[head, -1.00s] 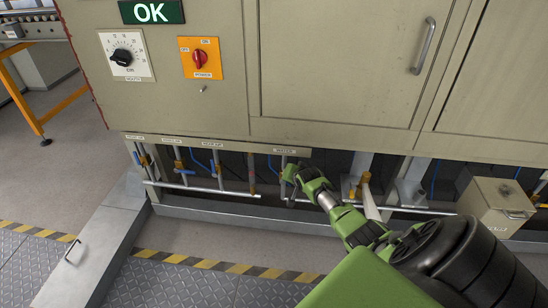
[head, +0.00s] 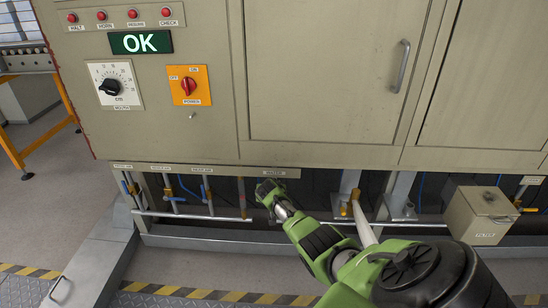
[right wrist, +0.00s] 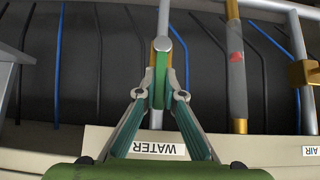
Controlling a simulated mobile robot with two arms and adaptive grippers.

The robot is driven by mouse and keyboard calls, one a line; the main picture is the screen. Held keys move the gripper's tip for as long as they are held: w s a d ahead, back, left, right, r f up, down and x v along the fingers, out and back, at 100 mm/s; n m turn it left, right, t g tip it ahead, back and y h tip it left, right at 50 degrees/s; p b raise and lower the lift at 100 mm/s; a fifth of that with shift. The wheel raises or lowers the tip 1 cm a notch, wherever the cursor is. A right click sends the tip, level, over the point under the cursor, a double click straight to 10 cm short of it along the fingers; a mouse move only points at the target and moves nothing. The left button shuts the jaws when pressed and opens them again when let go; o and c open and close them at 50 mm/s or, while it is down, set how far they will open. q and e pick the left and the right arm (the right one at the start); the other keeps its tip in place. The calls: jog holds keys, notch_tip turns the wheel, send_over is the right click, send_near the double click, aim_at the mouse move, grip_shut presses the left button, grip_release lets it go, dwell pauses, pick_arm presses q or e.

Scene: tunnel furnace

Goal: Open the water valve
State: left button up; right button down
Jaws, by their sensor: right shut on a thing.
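The water valve's green handle (right wrist: 159,88) shows in the right wrist view, below a round silver pivot on a thin upright pipe (right wrist: 163,18). In that view the handle looks in line with the pipe. My right gripper (right wrist: 160,92) is shut on the handle, one finger on each side. The upside-down WATER label (right wrist: 156,148) is on the panel edge close by. In the head view my right gripper (head: 266,190) is just under the WATER label (head: 277,173), and it hides the valve. My left gripper is not in view.
Other valves with blue handles (head: 171,190) stand in a row to the left under the cabinet's lower edge (head: 170,168). A horizontal pipe (head: 190,216) runs below them. A filter box (head: 482,216) stands to the right.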

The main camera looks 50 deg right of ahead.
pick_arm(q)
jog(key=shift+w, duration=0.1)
pick_arm(e)
jog(key=c, duration=2.1)
grip_release()
jog(key=shift+c, duration=0.2)
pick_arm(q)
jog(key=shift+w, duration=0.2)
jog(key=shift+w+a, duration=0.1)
pick_arm(e)
jog(key=v, duration=1.2)
jog(key=shift+a+f, duration=0.1)
jog(key=shift+a, duration=0.05)
